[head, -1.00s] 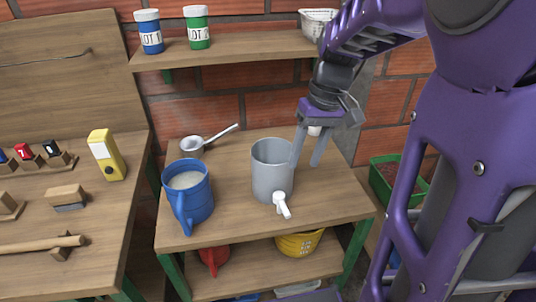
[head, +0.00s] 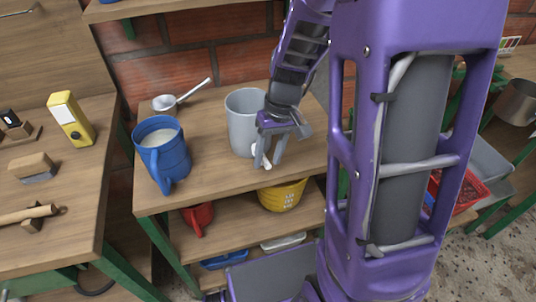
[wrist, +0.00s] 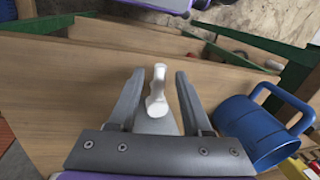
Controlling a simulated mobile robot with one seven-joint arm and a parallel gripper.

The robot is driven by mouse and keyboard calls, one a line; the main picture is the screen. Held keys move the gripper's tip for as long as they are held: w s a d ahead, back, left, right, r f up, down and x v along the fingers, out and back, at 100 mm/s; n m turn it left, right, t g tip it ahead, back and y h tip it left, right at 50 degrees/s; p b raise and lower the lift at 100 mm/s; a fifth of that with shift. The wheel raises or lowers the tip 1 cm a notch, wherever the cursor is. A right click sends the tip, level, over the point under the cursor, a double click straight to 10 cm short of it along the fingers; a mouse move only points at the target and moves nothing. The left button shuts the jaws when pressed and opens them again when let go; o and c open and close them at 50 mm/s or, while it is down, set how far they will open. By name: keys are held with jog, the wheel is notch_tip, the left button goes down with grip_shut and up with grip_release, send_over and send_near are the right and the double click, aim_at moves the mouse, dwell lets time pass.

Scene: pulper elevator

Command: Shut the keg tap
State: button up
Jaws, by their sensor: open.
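The grey keg (head: 242,122) stands on the middle table, toward its back right. Its white tap (head: 265,160) sticks out from the keg's front. In the wrist view the white tap (wrist: 157,92) shows between my two fingers, apart from both. My gripper (head: 268,163) is open around the tap, with one finger on each side in the wrist view (wrist: 157,82). In the head view my fingers partly cover the tap and my arm hides the keg's right side.
A blue jug (head: 163,150) with pale contents stands left of the keg; a ladle (head: 178,98) lies behind it. A yellow bucket (head: 284,194) and a red jug (head: 197,217) are on the lower shelf. The table front between jug and keg is clear.

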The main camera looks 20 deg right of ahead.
grip_shut()
dwell(1.4)
